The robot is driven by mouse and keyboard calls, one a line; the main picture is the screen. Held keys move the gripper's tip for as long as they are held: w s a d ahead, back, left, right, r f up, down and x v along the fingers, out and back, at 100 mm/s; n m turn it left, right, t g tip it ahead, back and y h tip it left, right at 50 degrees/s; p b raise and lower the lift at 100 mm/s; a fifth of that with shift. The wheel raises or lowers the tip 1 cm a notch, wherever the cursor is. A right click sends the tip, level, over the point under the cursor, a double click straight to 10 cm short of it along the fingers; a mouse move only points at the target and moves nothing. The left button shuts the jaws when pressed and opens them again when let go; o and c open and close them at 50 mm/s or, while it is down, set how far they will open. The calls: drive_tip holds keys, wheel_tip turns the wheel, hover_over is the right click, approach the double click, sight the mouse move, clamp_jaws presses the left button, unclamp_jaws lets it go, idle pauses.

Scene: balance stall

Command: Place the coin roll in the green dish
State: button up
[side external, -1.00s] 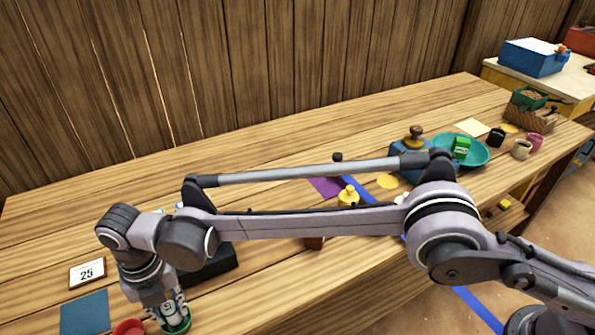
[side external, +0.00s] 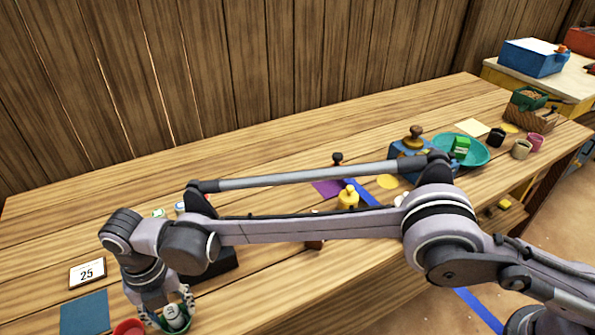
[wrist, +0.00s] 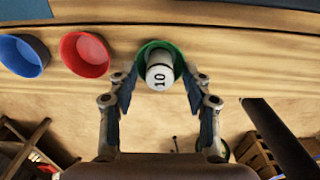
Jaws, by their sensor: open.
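The coin roll (wrist: 160,75), a pale cylinder marked "10", sits in the green dish (wrist: 145,49) in the wrist view. It leans or stands with its numbered end towards the camera; I cannot tell how upright it is. In the side view the roll (side external: 174,315) shows inside the green dish (side external: 181,329) near the table's front edge at lower left. My gripper (wrist: 158,92) is open, with one finger on each side of the roll. Gaps show between the fingers and the roll in the wrist view. My gripper (side external: 168,305) partly hides the dish in the side view.
A red dish (wrist: 84,54) and a blue dish (wrist: 23,56) stand beside the green one. A blue square (side external: 85,313) and a "25" card (side external: 87,273) lie at left. A black block (side external: 213,264) is close behind my gripper. The table's back left is clear.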

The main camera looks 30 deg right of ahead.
sight(171, 311)
wheel_tip(171, 311, up, 12)
drive_tip(key=f, duration=0.1)
drive_tip(key=w+d+r+m+t, duration=0.1)
drive_tip(key=w+d+r+m, duration=0.1)
drive_tip(key=d+r+m, duration=0.35)
drive_tip(key=w+d+r+m+y, duration=0.1)
drive_tip(key=w+d+r+m, duration=0.15)
drive_tip(key=d, duration=0.55)
drive_tip(key=w+d+r+m+t, duration=0.1)
drive_tip(key=w+d+r+m, duration=0.1)
drive_tip(key=d+r+m, duration=0.3)
drive_tip(key=s+d+f+m+t, duration=0.1)
drive_tip(key=s+d+m, duration=0.25)
drive_tip(key=d, duration=0.45)
drive_tip(key=s+d+m+t, duration=0.1)
drive_tip(key=s+d+m, duration=0.1)
drive_tip(key=d+m, duration=0.45)
drive_tip(key=s+d+f+m+t, duration=0.1)
drive_tip(key=s+d+m, duration=0.15)
drive_tip(key=d, duration=0.75)
drive_tip(key=s+d+f+m+t+h, duration=0.1)
drive_tip(key=s+d+f+m+t, duration=0.1)
drive_tip(key=s+d+f+m, duration=0.5)
drive_tip(key=s+d+m, duration=0.1)
drive_tip(key=d+m, duration=0.1)
drive_tip(key=m, duration=0.1)
drive_tip(key=shift+s+d, duration=0.25)
drive_tip(key=shift+s, duration=0.15)
drive_tip(key=shift+f+m, duration=0.1)
drive_tip(key=shift+m, duration=0.15)
